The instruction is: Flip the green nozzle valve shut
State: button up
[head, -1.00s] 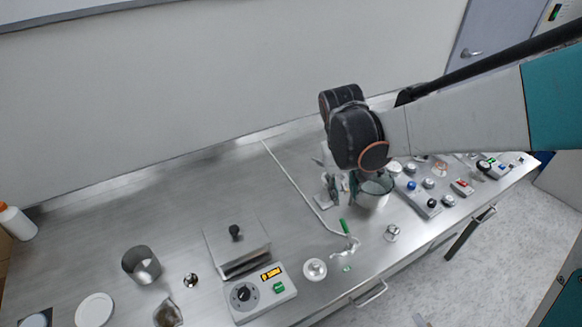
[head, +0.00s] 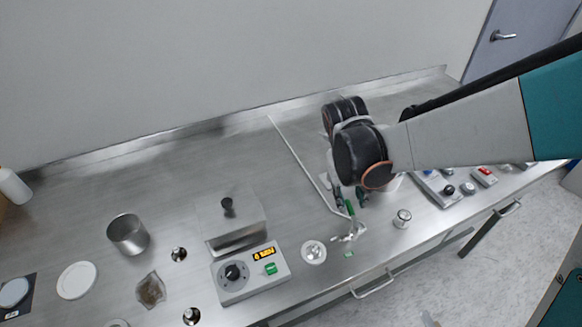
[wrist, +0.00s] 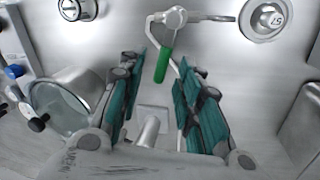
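The nozzle valve (wrist: 175,18) is a metal fitting with a green lever handle (wrist: 164,64), seen at the top middle of the wrist view. In the head view the green handle (head: 350,208) stands near the counter's front edge, close to my fingers. My gripper (wrist: 162,58) is open, with teal-padded fingers on either side of the handle's line. The handle's free end lies between or just beyond the fingertips; contact cannot be told. In the head view my wrist hides most of the gripper.
A thin pipe (head: 298,160) runs along the counter to the valve. A hotplate (head: 250,275) and a white round piece (head: 313,252) lie to the left. A clear glass vessel (wrist: 68,105) is close to my left finger. A small metal weight (head: 402,218) stands right of the valve.

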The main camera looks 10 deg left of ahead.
aim_at(351, 215)
jog(key=shift+s+f+b, duration=0.15)
jog(key=shift+f+b, duration=0.15)
jog(key=shift+f, duration=0.25)
jog(key=shift+s+f+b, duration=0.15)
jog(key=shift+f+b, duration=0.15)
jog(key=shift+f, duration=0.25)
jog(key=shift+w+d+f, duration=0.1)
jog(key=shift+w+f, duration=0.05)
grip_shut()
jog(key=shift+s+a+n+t, duration=0.2)
jog(key=shift+a+n, duration=0.1)
jog(key=shift+n, duration=0.55)
jog(key=shift+s+a+n+t, duration=0.15)
jog(key=shift+a+n, duration=0.1)
jog(key=shift+n, duration=0.6)
